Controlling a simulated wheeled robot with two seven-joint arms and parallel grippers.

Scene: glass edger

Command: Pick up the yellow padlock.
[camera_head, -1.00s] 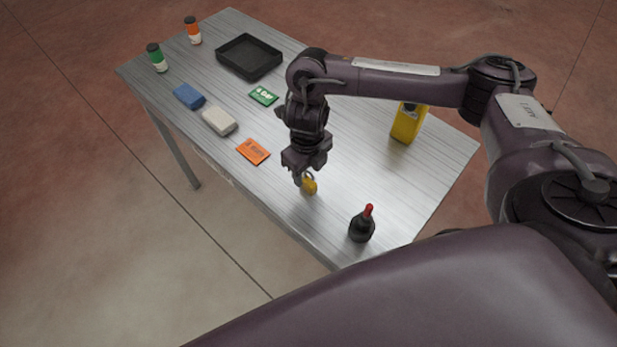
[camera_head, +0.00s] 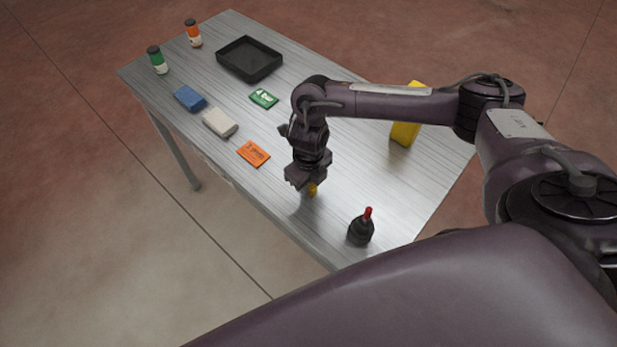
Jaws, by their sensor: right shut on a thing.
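The yellow padlock (camera_head: 312,190) is near the front edge of the metal table (camera_head: 345,215), mostly hidden by my right gripper. My right gripper (camera_head: 309,184) points down from above and is shut on the padlock; its fingertips are largely hidden behind the gripper body. I cannot tell whether the padlock touches the table. My left gripper is not in view.
A black bottle with a red tip (camera_head: 361,227) stands to the right of the padlock. An orange card (camera_head: 253,153) lies to the left. A yellow container (camera_head: 404,133) stands behind my right arm. A black tray (camera_head: 249,59), green card (camera_head: 264,98), white block (camera_head: 219,122) and blue block (camera_head: 190,98) are farther left.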

